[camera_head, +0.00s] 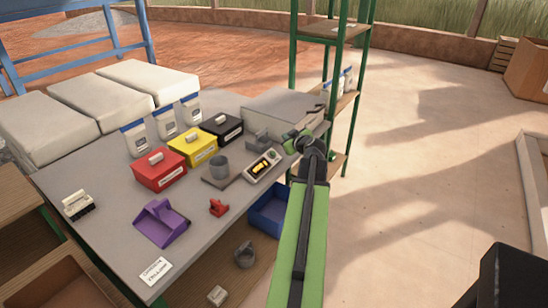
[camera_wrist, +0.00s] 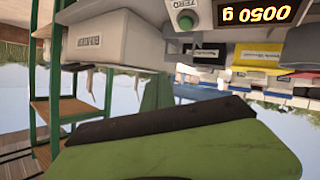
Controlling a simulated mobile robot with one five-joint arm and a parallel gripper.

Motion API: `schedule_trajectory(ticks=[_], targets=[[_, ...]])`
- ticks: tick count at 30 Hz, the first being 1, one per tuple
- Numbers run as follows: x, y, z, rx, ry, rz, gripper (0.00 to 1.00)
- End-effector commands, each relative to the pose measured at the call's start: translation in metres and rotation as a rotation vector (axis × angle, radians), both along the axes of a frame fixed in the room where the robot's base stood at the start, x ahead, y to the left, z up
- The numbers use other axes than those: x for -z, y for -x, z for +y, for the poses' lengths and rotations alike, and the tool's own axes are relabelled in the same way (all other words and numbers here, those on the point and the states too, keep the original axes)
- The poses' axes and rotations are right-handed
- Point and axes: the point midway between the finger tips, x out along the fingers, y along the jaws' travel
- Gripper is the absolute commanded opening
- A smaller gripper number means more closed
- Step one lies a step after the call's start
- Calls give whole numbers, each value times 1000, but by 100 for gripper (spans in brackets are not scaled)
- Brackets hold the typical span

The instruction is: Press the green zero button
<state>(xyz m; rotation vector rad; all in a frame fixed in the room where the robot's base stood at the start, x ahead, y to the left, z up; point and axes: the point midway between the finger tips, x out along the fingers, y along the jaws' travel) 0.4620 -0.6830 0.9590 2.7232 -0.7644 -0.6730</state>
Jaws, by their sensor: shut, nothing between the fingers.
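The wrist view is upside down and shows the round green button (camera_wrist: 186,22) beside a ZERO label, with the lit display (camera_wrist: 258,11) reading 0050 g. My gripper (camera_head: 290,143) is shut and empty, close to the display end of the scale. I cannot tell whether it touches the scale. My green arm hides part of the table edge.
Red (camera_head: 160,171), yellow (camera_head: 194,148) and black (camera_head: 222,128) boxes stand behind the scale. A grey case (camera_head: 285,108) is at the table's far end. A purple dustpan (camera_head: 160,222) and a small red object (camera_head: 218,207) lie nearer. A green-post shelf (camera_head: 330,30) stands behind.

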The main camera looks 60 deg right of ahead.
Motion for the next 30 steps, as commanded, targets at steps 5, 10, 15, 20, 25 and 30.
schedule_trajectory(ticks=[5, 10, 15, 20, 25, 30], targets=[[-1, 1, -1, 3, 3, -1, 0], [0, 1, -1, 2, 2, 0, 0], [8, -2, -1, 1, 2, 0, 0], [25, -10, -2, 1, 2, 2, 0], [48, -22, -2, 1, 1, 0, 0], [69, -35, -2, 1, 2, 1, 0]])
